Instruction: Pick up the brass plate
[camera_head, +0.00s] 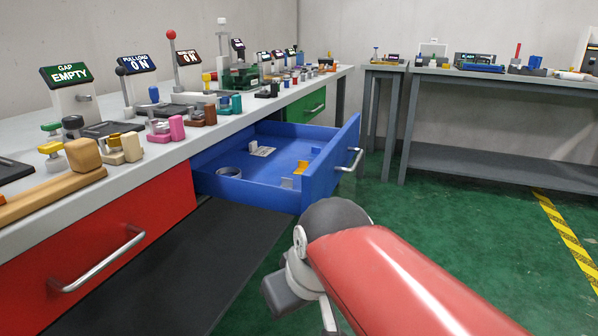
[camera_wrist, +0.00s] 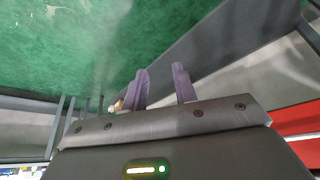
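The blue drawer (camera_head: 337,165) is pulled out from under the long bench. A small tan thing, too small to identify, shows beside the left finger (camera_wrist: 119,104).
The long bench (camera_head: 20,156) carries several fixtures and signs. A closed red drawer (camera_head: 150,215) is at the left, and a green drawer (camera_head: 305,106) lies beyond the blue one. Another grey bench (camera_head: 480,160) stands at the back right. Green floor (camera_head: 450,225) is clear between.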

